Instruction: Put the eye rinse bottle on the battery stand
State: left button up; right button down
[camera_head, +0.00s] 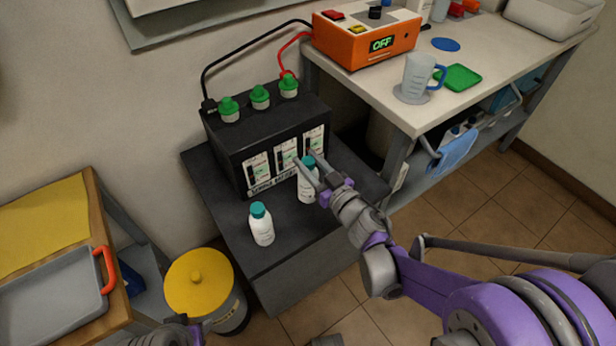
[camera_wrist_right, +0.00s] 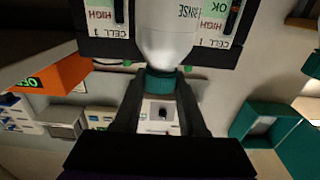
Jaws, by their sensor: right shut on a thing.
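The eye rinse bottle (camera_head: 307,188) is white with a teal cap, and "RINSE" shows on it in the right wrist view (camera_wrist_right: 168,40). My right gripper (camera_head: 306,169) is shut on its teal cap (camera_wrist_right: 161,82). The bottle is upright over the right part of the dark battery stand (camera_head: 232,217), just in front of the black battery; I cannot tell whether its base touches the top. A second white bottle with a teal cap (camera_head: 262,226) stands on the stand's front left. Part of my left arm shows at the bottom edge; its jaw state is unclear.
The black battery (camera_head: 222,140) with green caps fills the back of the stand. A yellow-lidded bin (camera_head: 195,285) stands at the stand's left. The bench (camera_head: 455,110) at the right holds an orange charger (camera_head: 365,42) and a jug (camera_head: 417,75).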

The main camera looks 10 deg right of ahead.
jog(key=shift+f+b, duration=0.6)
jog(key=shift+f, duration=1.3)
jog(key=shift+f, duration=0.15)
jog(key=shift+c, duration=2.3)
grip_release()
